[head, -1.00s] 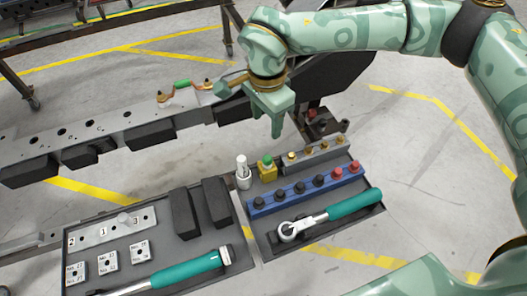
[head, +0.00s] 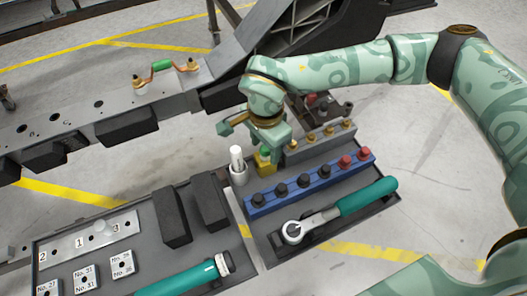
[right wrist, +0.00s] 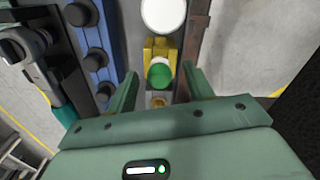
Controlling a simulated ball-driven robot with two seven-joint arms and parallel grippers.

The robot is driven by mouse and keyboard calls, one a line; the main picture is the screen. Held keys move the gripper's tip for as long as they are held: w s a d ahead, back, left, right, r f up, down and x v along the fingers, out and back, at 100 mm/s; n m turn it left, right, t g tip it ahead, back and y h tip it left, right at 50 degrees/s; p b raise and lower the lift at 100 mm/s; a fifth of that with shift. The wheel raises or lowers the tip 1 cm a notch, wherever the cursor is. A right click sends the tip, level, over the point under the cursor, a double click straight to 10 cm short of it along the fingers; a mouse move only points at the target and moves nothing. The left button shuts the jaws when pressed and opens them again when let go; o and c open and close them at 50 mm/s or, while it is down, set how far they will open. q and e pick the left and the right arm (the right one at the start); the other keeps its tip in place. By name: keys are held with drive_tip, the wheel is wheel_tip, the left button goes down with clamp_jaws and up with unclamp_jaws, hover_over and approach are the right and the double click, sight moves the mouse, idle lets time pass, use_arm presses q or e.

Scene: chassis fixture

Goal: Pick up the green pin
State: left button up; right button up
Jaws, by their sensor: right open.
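The green pin (right wrist: 160,74) stands in a small yellow block (right wrist: 159,48) in the right wrist view, its round green top facing the camera. In the head view the yellow block (head: 264,161) shows at the back edge of the right tray, and the pin is hidden behind my gripper. My right gripper (head: 264,142) is open, low over the yellow block. In the right wrist view its two fingers (right wrist: 159,82) sit on either side of the pin with a gap to each side. My left gripper is not in view.
A white bottle (head: 237,165) stands left of the yellow block. A rail with brass pins (head: 322,140) is right of it, and a blue rail with dark and red knobs (head: 311,181) lies in front. A ratchet with a teal handle (head: 345,207) lies nearer.

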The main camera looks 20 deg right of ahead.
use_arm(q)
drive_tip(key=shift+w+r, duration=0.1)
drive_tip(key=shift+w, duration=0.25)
use_arm(e)
drive_tip(key=shift+f, duration=0.15)
clamp_jaws()
drive_tip(key=shift+r, duration=0.2)
